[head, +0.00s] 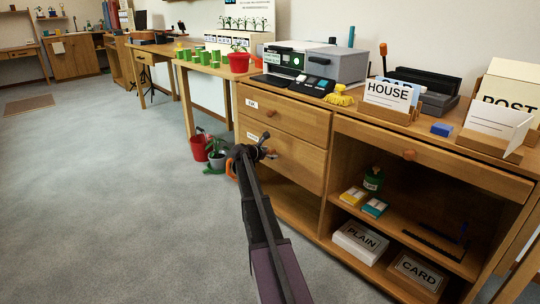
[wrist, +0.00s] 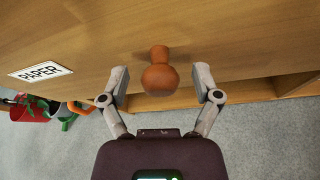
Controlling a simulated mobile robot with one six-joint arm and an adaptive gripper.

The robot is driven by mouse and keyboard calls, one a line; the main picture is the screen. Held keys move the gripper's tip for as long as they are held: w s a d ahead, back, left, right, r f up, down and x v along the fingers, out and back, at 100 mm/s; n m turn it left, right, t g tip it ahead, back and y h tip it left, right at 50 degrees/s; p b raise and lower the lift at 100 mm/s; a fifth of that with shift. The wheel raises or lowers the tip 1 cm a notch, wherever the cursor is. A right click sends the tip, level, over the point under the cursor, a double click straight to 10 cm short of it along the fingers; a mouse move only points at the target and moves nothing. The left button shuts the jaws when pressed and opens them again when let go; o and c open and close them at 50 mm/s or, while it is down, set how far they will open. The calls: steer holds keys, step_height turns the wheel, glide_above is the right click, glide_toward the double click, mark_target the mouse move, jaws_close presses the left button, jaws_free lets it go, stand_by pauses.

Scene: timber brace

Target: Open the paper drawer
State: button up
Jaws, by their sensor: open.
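The paper drawer (head: 294,160) is the lower of two stacked wooden drawers in the desk cabinet, and it looks shut. In the wrist view its front (wrist: 105,60) carries a label reading PAPER (wrist: 41,72). Its round orange-brown knob (wrist: 160,74) sticks out between the two fingertips of my gripper (wrist: 161,84). The fingers are open, one on each side of the knob, with a gap to it on both sides. In the head view my gripper (head: 256,153) is in front of the drawer and hides part of its front and label.
An upper drawer (head: 284,117) with its own knob is above. To the right is an open shelf with boxes labelled PLAIN (head: 361,241) and CARD (head: 415,271). The grey floor in front is clear.

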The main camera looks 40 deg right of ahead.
jaws_close()
stand_by(0.3)
steer(key=shift+s, duration=0.2)
